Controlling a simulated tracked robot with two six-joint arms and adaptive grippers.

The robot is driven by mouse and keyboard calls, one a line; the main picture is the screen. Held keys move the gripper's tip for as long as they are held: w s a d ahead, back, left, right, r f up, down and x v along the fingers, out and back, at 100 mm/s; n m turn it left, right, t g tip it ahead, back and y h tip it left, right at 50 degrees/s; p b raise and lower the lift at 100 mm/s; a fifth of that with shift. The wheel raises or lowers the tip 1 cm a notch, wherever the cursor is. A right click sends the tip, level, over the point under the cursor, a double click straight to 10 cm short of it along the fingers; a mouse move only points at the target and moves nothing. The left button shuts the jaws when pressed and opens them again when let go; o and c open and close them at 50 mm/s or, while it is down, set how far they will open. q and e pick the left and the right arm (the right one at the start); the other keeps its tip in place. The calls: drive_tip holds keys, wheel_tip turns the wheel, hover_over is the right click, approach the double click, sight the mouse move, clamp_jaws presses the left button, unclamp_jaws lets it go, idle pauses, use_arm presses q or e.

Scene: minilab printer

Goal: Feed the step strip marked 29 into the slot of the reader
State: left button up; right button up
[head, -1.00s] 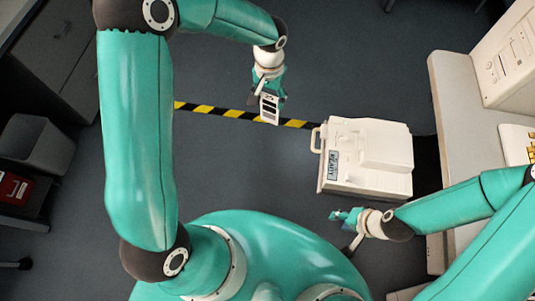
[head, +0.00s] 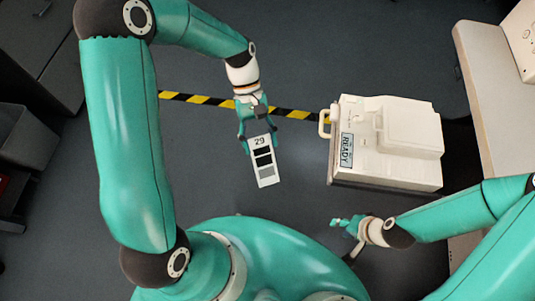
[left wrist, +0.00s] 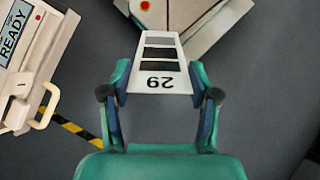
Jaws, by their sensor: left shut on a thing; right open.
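My left gripper (head: 257,137) is shut on the step strip (head: 263,160), a white card marked 29 with dark and grey patches. In the left wrist view the strip (left wrist: 159,66) sits between the fingers (left wrist: 158,92), its number end towards the gripper and its patches pointing away. It is held in the air, left of the reader (head: 388,141). The reader is a cream box with a READY display (head: 346,150) and a handle; its slot cannot be made out. My right gripper (head: 343,227) is open and empty, below the reader in the head view.
A pale bench (head: 480,75) stands at the right. Dark cabinets and a bin (head: 20,140) are at the left. A yellow and black floor stripe (head: 205,101) runs behind the left gripper. Clear space lies between the strip and the reader.

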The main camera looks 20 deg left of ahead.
sight(263, 155)
use_arm(q)
drive_tip(key=f+n+h+b, duration=0.1)
drive_tip(key=d+f+n+h+b, duration=0.1)
drive_tip(key=f+h+b, duration=0.1)
drive_tip(key=s+f+n+h+b, duration=0.1)
drive_tip(key=f+b, duration=0.1)
drive_tip(key=shift+d+f+n, duration=0.2)
drive_tip(key=shift+f+n, duration=0.05)
drive_tip(key=shift+n, duration=0.05)
drive_tip(key=f+n+h+b, duration=0.1)
drive_tip(key=b, duration=0.1)
drive_tip(key=n+t+h+b, duration=0.1)
drive_tip(key=h+b, duration=0.1)
drive_tip(key=w+f+n+t+h+b, duration=0.1)
drive_tip(key=b, duration=0.1)
drive_tip(key=shift+d+f, duration=0.3)
drive_tip(key=shift+d, duration=0.1)
drive_tip(key=w+d+f+n+t+h+b, duration=0.2)
drive_tip(key=w+f+n+t+h+b, duration=0.1)
drive_tip(key=t+b, duration=0.5)
drive_tip(key=shift+w+f+n+h+b, duration=0.15)
drive_tip(key=shift+w+n+h+b, duration=0.45)
drive_tip(key=shift+w+n+b, duration=0.95)
use_arm(e)
wheel_tip(263, 155, down, 24)
drive_tip(key=shift+f, duration=0.25)
